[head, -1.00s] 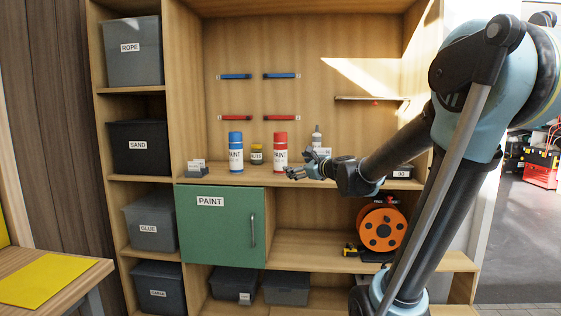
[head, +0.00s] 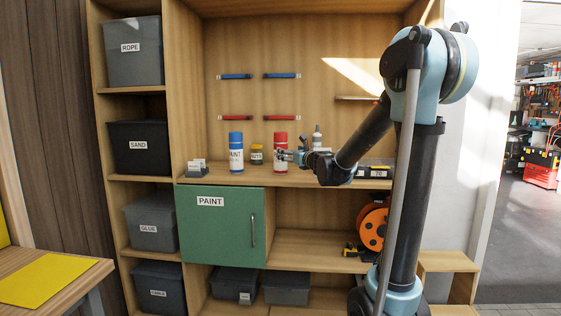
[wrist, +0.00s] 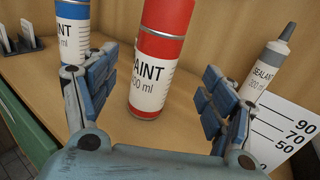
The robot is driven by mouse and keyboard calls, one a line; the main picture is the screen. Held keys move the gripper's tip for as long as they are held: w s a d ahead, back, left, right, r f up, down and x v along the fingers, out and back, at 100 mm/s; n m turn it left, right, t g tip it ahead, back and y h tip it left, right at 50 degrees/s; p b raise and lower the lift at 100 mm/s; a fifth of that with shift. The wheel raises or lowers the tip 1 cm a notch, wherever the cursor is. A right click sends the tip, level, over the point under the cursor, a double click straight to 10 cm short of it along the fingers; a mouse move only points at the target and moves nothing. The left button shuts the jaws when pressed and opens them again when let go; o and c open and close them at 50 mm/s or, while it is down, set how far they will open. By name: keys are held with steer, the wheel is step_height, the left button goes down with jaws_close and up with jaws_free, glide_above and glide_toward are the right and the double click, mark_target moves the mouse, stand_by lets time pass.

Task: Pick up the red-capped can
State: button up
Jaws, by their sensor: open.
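The red-capped can (head: 280,142) stands upright on the bench shelf and has a white label reading PAINT. In the wrist view the red-capped can (wrist: 158,60) stands between the two spread fingers, a little beyond them, and its top is cut off by the frame. My gripper (head: 290,156) is open and empty, just right of and in front of the can in the head view. In the wrist view my gripper (wrist: 152,98) shows a gap on both sides of the can.
A sealant bottle (wrist: 266,66) and a card with numbers (wrist: 285,130) are close to the right finger. A green PAINT door (head: 222,228) lies below the shelf.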

steer(key=x, duration=0.9)
steer(key=shift+a+f, duration=0.15)
steer(key=shift+w, duration=0.1)
steer(key=c, duration=1.4)
steer(key=shift+c, duration=0.2)
